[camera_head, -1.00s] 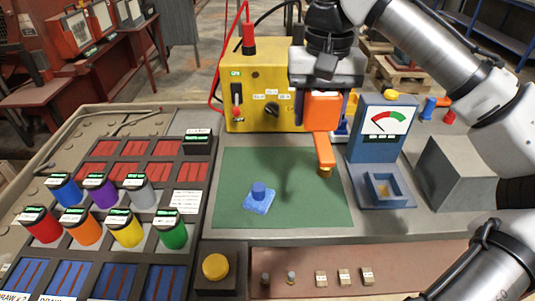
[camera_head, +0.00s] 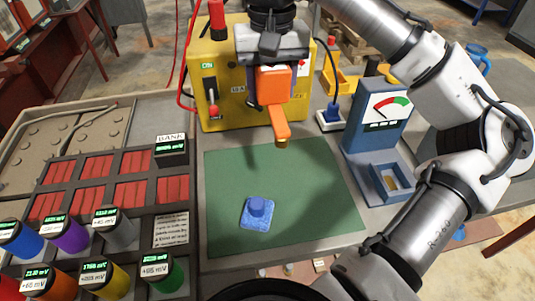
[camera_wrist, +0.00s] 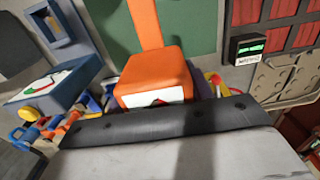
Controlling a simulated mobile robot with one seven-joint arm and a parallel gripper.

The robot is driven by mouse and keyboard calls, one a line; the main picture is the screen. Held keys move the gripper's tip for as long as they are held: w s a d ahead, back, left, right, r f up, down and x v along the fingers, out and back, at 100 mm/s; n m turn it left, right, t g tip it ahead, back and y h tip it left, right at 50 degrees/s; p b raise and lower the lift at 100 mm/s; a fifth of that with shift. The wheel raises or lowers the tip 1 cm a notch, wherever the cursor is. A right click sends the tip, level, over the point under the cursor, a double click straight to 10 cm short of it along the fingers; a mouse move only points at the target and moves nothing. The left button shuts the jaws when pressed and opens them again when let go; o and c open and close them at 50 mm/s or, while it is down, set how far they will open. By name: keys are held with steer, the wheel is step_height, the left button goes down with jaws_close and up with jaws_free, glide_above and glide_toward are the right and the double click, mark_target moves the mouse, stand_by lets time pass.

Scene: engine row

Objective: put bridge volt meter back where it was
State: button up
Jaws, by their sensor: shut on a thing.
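My gripper (camera_head: 272,62) is shut on an orange meter, which I take to be the bridge volt meter (camera_head: 274,84). It has a boxy body and a narrower orange arm pointing down, with a brass-coloured tip (camera_head: 283,143). In the wrist view the orange body (camera_wrist: 155,75) shows a white face with a red mark, partly hidden by the gripper. The meter hangs in front of the yellow box (camera_head: 222,108), its tip over the far part of the green mat (camera_head: 300,205). Whether the tip touches the mat is unclear.
A blue dial meter (camera_head: 378,125) with a small tray (camera_head: 392,182) stands at the right. A rack with several coloured cylinders (camera_head: 110,228) fills the left. The mat's right half is clear.

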step_height(320, 180, down, 17)
steer(key=shift+r, duration=0.1)
stand_by(0.3)
steer(key=shift+f, duration=0.25)
steer(key=o, duration=1.3)
steer(key=shift+r, duration=0.1)
step_height(320, 180, up, 12)
